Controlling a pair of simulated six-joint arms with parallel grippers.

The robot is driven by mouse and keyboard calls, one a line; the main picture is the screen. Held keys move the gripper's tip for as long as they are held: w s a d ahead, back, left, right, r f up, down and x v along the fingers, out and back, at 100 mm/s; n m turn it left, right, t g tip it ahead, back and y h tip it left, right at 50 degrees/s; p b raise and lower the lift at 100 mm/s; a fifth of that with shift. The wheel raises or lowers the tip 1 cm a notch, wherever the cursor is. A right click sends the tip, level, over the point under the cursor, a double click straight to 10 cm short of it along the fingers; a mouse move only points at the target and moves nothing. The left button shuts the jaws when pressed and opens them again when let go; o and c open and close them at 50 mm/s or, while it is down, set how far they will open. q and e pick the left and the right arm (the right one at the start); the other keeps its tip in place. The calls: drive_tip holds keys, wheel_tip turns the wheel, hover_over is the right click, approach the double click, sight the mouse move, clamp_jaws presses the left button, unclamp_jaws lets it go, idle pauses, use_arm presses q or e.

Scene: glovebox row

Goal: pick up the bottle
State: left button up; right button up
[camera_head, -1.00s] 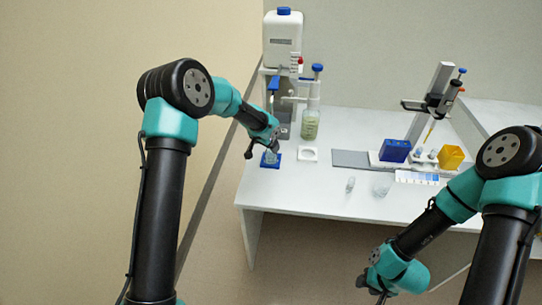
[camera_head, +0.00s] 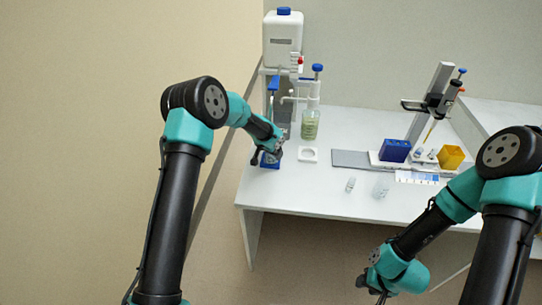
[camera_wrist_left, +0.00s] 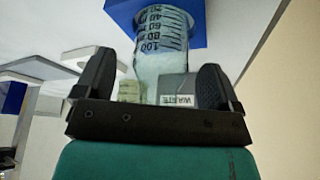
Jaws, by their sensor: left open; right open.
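A clear vessel with graduation marks up to 100 (camera_wrist_left: 160,45) stands at a blue pad (camera_wrist_left: 125,10) in the left wrist view. My left gripper (camera_wrist_left: 155,72) is open, with one finger on each side of the vessel; I cannot tell whether they touch it. In the head view my left gripper (camera_head: 268,150) is over the blue pad (camera_head: 269,163) and hides most of the vessel. A bottle with pale green liquid and a blue-topped dispenser (camera_head: 310,125) stands to its right, apart from it. My right gripper (camera_head: 374,288) is open and empty, low in front of the bench.
A white canister with a blue cap (camera_head: 283,40) stands high behind. A white ring holder (camera_head: 307,155), two small clear vessels (camera_head: 380,190), a blue rack (camera_head: 394,150), a yellow box (camera_head: 451,157) and a pipette stand (camera_head: 437,92) are on the bench. The front left bench surface is clear.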

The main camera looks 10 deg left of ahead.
use_arm(q)
drive_tip(key=shift+f, duration=0.1)
idle(0.4)
drive_tip(key=c, duration=1.1)
drive_tip(key=shift+r, duration=0.3)
drive_tip(key=shift+c, duration=0.2)
drive_tip(key=shift+r, duration=1.35)
drive_tip(key=s+d+r, duration=0.1)
drive_tip(key=s+d, duration=0.1)
drive_tip(key=s, duration=0.5)
drive_tip(key=s+d, duration=0.2)
drive_tip(key=s, duration=0.6)
drive_tip(key=shift+s+r, duration=0.15)
drive_tip(key=shift+r, duration=0.2)
idle(0.4)
